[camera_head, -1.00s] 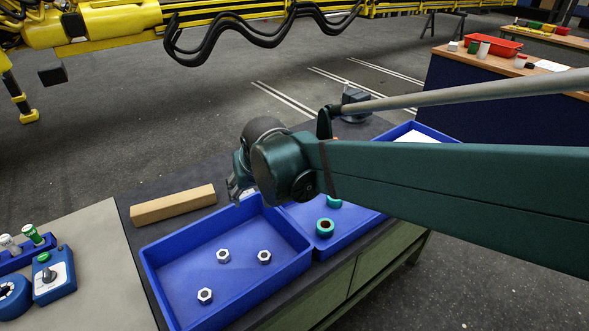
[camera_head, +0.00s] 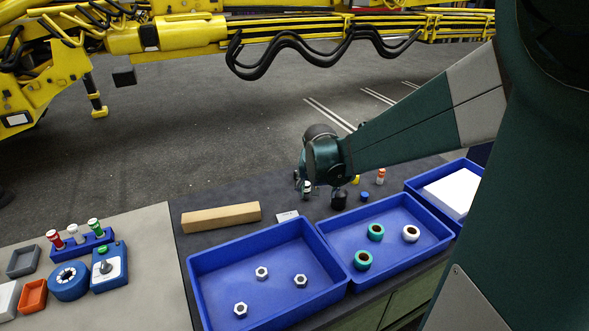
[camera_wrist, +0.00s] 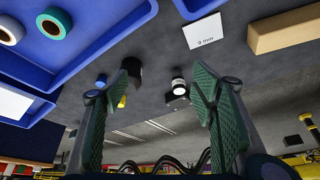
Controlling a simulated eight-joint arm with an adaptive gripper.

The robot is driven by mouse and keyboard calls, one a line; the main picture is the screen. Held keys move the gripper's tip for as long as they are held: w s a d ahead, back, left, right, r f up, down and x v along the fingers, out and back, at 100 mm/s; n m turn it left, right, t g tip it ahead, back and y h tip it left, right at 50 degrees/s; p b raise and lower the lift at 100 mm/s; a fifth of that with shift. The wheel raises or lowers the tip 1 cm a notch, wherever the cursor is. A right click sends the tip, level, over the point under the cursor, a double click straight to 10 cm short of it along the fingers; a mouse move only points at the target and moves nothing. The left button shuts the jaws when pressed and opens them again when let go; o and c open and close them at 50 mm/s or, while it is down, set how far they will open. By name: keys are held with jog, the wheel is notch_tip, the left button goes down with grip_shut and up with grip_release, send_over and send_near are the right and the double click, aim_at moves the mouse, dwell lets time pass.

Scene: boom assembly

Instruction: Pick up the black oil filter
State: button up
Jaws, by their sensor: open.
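A black cylinder (camera_head: 339,199), which looks like the oil filter, stands on the dark bench mat behind the blue bins. In the wrist view the black cylinder (camera_wrist: 133,68) is partly hidden behind the left finger. My gripper (camera_head: 303,183) is to the left of it in the head view, pointing down. In the wrist view my gripper (camera_wrist: 163,88) has its fingers wide apart and holds nothing. A black-and-white bottle-like item (camera_wrist: 178,86) shows between the fingers.
A blue bin with nuts (camera_head: 270,270) and a blue bin with rings (camera_head: 385,240) stand in front. A wooden block (camera_head: 221,215) and a "9 mm" card (camera_wrist: 206,31) lie nearby. A small blue item (camera_head: 364,196) stands right of the filter.

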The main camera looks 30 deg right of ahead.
aim_at(338, 194)
jog(key=w+d+f+m+p, duration=0.1)
jog(key=d+f, duration=0.1)
jog(key=d, duration=0.2)
jog(key=w+d+f+m+g+p, duration=0.1)
jog(key=w+d+f+p, duration=0.1)
jog(key=d+f, duration=0.1)
jog(key=w+d+f+m+p, duration=0.1)
jog(key=w+d+f, duration=0.1)
jog(key=d, duration=0.4)
jog(key=shift+w+f+g+h, duration=0.2)
jog(key=shift+f+g+h, duration=0.15)
jog(key=shift+f, duration=0.3)
jog(key=shift+f, duration=0.15)
jog(key=shift+x, duration=1.15)
jog(key=shift+w+f, duration=0.1)
jog(key=shift+b+x, duration=0.45)
jog(key=shift+x, duration=2.05)
jog(key=c, duration=1.1)
